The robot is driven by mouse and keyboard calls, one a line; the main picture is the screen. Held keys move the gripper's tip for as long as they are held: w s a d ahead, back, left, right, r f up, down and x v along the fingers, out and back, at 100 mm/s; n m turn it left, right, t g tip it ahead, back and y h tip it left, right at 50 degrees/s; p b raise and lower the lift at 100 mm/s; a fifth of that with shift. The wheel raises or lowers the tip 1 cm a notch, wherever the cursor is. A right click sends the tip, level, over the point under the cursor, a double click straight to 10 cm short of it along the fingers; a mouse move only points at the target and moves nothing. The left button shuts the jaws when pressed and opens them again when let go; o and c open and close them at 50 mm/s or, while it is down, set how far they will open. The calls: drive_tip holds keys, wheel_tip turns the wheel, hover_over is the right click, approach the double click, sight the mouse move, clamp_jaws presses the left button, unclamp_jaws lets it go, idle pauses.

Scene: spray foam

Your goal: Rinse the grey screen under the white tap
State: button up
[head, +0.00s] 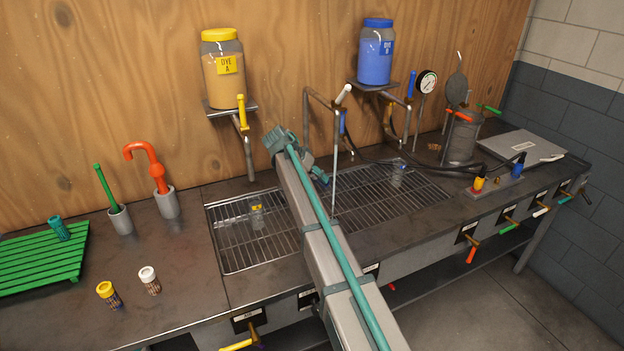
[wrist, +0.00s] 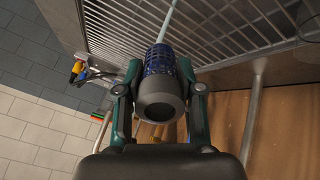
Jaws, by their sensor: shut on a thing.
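The grey screen (wrist: 160,97) is in my gripper (wrist: 160,105), with its round grey end toward the wrist camera and blue mesh beyond it. A thin pale line (wrist: 169,18) shows past its far end; I cannot tell if it is water. In the head view my arm hides the screen, and the teal wrist parts show above the grate. The white tap (head: 343,94) is at the back on a bent pipe, right of my arm. A thin vertical line runs from it to the grate; I cannot tell whether it is water or a pipe.
A wire grate (head: 230,250) covers the sink. Dye jars, yellow (head: 223,68) and blue (head: 376,52), stand on shelves behind. Yellow-ended (head: 108,294) and white-ended (head: 149,280) screens stand on the left bench beside a green rack (head: 35,265). A grey canister (head: 462,138) stands at right.

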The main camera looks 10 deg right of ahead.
drive_tip(key=shift+w+d, duration=0.3)
drive_tip(key=shift+d, duration=0.55)
drive_tip(key=shift+w+d, duration=0.25)
drive_tip(key=shift+d, duration=0.55)
drive_tip(key=shift+w+d, duration=0.3)
drive_tip(key=shift+d, duration=0.55)
idle(2.1)
drive_tip(key=s+a, duration=0.6)
drive_tip(key=s, duration=0.1)
drive_tip(key=shift+s+a, duration=0.3)
idle(0.4)
